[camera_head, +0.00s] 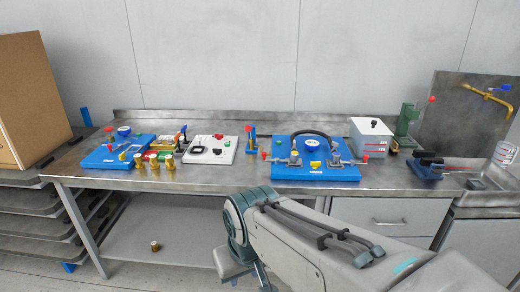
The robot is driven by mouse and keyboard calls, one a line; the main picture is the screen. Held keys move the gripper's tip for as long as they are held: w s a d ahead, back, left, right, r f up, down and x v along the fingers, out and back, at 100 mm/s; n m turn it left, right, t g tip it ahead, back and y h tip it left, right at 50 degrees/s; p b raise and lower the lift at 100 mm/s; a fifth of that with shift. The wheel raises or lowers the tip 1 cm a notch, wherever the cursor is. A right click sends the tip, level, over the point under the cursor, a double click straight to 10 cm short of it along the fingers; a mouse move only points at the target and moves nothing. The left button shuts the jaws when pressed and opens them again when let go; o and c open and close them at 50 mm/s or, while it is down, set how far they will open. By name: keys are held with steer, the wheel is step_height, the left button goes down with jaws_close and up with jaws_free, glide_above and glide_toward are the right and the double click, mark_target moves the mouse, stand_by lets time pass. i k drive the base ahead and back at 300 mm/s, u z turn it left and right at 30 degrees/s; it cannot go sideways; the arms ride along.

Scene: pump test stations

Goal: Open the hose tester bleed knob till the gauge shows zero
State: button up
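A blue board (300,174) with a curved black hose (318,133) stands on the bench right of the middle; it looks like the hose tester. A round blue-rimmed gauge (310,143) sits under the hose, its needle too small to read. A yellow knob (315,164) is at the board's front middle. Red knobs show at its left (264,155) and right (366,158) sides, and a green one (278,143) at the back left. I cannot tell which knob is the bleed. My arm is in front of the bench; my gripper is not in view.
A white panel (213,147) lies between the boards. A white box (371,139) and green press (407,120) stand right of the hose board.

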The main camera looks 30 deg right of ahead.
mark_target(315, 165)
steer(key=z, duration=0.1)
steer(key=i, duration=0.7)
steer(key=z, duration=0.95)
steer(key=i, duration=0.5)
steer(key=z, duration=0.55)
